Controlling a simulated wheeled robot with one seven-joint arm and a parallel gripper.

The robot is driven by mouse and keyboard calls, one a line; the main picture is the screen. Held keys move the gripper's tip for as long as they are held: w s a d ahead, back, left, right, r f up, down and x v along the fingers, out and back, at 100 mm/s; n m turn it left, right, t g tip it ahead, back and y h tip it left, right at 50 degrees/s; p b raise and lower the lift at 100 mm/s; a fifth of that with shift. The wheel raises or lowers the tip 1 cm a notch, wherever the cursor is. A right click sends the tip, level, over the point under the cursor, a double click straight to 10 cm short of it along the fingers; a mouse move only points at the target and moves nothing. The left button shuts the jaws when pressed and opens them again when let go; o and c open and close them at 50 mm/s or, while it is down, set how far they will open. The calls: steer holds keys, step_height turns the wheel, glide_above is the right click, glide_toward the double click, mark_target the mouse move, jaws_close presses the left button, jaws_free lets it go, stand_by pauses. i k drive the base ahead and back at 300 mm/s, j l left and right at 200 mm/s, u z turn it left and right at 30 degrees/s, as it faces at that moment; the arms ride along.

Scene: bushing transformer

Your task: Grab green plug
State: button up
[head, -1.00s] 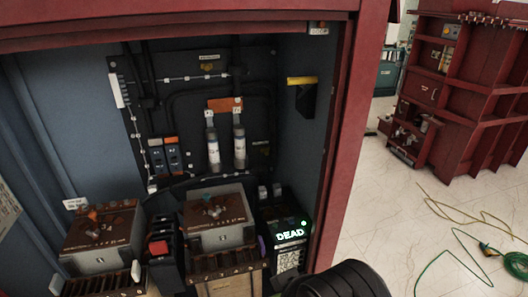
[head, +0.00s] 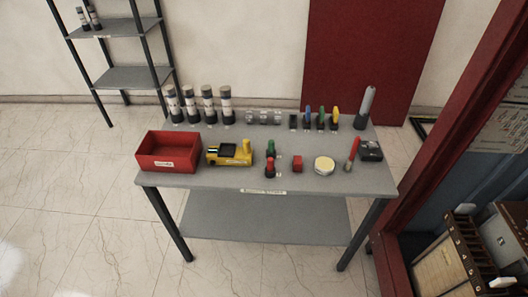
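A small green plug (head: 271,147) with a dark lower part stands upright on the grey table (head: 225,182), a little right of its middle. A similar red plug (head: 269,168) stands just in front of it, close to it, and partly covers its lower end. My gripper is not in view.
A yellow tool (head: 229,154) and a red open bin (head: 168,151) stand to the left. A red block (head: 297,163) and a round pale tin (head: 324,165) are to the right. Several grey-and-white cylinders (head: 208,104) line the back. A red cabinet frame (head: 450,120) borders the right.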

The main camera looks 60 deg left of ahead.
mark_target(272, 143)
steer(key=u, duration=2.2)
steer(key=i+u, duration=0.3)
steer(key=i, duration=0.2)
steer(key=i+u, duration=0.25)
steer(key=i, duration=0.3)
steer(key=i+l+u, duration=0.3)
steer(key=i, duration=0.2)
steer(key=j, duration=0.1)
